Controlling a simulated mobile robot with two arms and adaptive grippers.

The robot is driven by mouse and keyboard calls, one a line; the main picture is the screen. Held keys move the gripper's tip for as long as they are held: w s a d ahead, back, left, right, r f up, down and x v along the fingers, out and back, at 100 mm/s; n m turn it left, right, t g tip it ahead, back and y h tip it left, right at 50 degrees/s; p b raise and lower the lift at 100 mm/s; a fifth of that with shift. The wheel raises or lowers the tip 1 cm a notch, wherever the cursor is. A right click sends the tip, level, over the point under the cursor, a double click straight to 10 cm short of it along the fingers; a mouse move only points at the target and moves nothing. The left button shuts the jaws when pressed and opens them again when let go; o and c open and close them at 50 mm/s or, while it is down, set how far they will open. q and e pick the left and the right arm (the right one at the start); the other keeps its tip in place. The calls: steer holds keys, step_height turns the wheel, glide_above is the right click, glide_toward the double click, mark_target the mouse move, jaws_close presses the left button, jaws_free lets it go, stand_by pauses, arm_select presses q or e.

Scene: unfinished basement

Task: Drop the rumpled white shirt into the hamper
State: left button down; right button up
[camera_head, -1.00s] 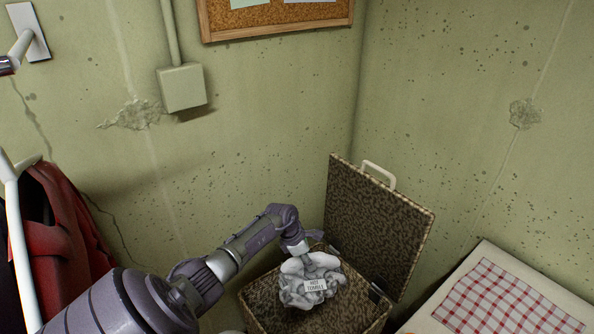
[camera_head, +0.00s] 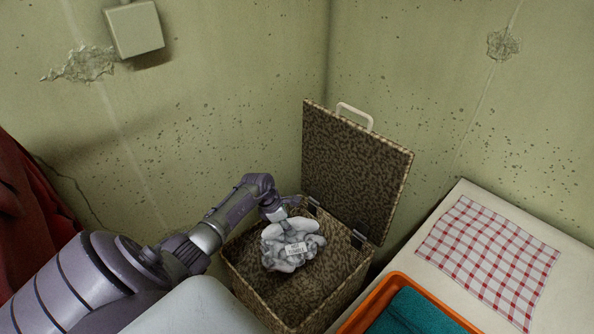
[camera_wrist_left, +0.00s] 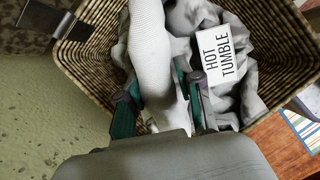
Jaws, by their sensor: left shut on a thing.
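The rumpled white shirt (camera_head: 284,255) is a greyish-white bundle with a white tag. In the wrist view the shirt (camera_wrist_left: 248,98) has its tag reading "HOT TUMBLE". My left gripper (camera_head: 280,210) is shut on the shirt, and the wrist view shows its green-padded fingers (camera_wrist_left: 160,85) on either side of a fold of cloth. The hamper (camera_head: 348,290) is a dark woven box with its lid (camera_head: 355,170) standing open at the back. The shirt hangs within the hamper's opening; I cannot tell whether it touches the bottom. My right gripper is out of view.
A pale table (camera_head: 570,280) at right carries a red checked cloth (camera_head: 490,255) and an orange tray (camera_head: 400,282) holding teal cloth (camera_head: 410,315). Red clothing (camera_head: 30,210) hangs at left. Walls close in behind the hamper, near its open lid.

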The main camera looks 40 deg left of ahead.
arm_select(q)
steer(key=c, duration=0.7)
jaws_free()
steer(key=v, duration=0.6)
steer(key=shift+s+a+r, duration=0.15)
steer(key=shift+s+r, duration=0.05)
steer(key=shift+r, duration=0.1)
steer(key=shift+s+r, duration=0.1)
steer(key=shift+r, duration=0.3)
